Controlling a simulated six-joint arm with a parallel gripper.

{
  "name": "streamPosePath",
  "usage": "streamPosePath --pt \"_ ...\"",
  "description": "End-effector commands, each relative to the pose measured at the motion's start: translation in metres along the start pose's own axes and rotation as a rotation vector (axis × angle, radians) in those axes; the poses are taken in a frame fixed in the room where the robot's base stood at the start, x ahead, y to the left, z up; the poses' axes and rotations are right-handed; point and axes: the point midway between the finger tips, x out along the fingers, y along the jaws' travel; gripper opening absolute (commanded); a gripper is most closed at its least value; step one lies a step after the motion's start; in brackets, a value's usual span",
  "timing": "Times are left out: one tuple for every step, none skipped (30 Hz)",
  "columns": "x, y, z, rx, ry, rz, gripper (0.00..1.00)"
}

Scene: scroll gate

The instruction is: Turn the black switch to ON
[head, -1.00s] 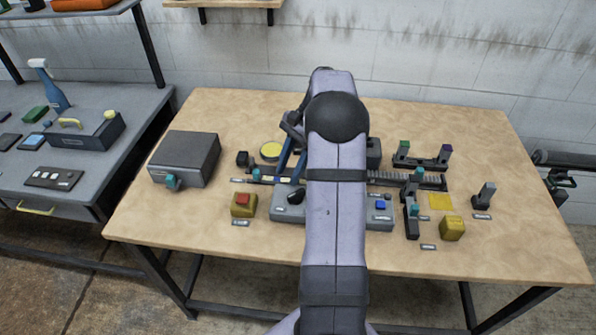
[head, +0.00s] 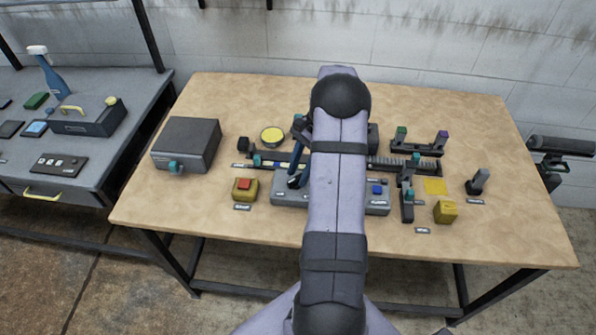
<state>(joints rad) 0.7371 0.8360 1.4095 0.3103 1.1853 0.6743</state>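The grey control box (head: 376,206) sits near the front middle of the wooden table. A small black knob, which looks like the black switch (head: 294,184), is on the left part of its top. Its pointing direction and any ON mark are too small to read. My gripper (head: 297,174), with blue fingers, points down at the knob. It is at or just above the knob; I cannot tell whether they touch. My arm hides the middle of the box and part of the gripper, so the finger gap is unclear.
A red button on a yellow base (head: 244,187) stands left of the box, and a blue button (head: 377,189) is on its right end. A slider rail runs behind.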

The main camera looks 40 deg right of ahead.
Motion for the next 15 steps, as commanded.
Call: streamPosePath --pt "0.0033 0.0004 0.0009 0.0 -0.002 0.002 0.33" --pt "0.0053 0.0004 0.0008 0.0 -0.002 0.002 0.33" --pt "0.0074 0.0003 0.0005 0.001 -0.001 0.001 0.33" --pt "0.0086 0.0003 0.0004 0.001 0.0 0.001 0.33" --pt "0.0096 0.0003 0.0003 0.001 0.0 0.0 0.33" --pt "0.0105 0.0003 0.0003 0.001 0.0 0.0 0.33" --pt "0.0109 0.0003 0.0003 0.001 0.0 0.0 0.33" --pt "0.0112 0.0003 0.0002 0.0 0.0 0.0 0.33" --pt "0.0113 0.0002 0.0002 0.0 0.0 0.0 0.33" --pt "0.0113 0.0002 0.0001 0.0 0.0 0.0 0.33" --pt "0.0113 0.0002 0.0001 0.0 0.0 0.0 0.33" --pt "0.0112 0.0002 0.0001 0.0 0.0 0.0 0.33" --pt "0.0112 0.0002 0.0001 0.0 0.0 0.0 0.33" --pt "0.0112 0.0001 0.0001 0.0 0.0 0.0 0.28" --pt "0.0111 0.0001 0.0001 0.0 0.0 0.0 0.18"
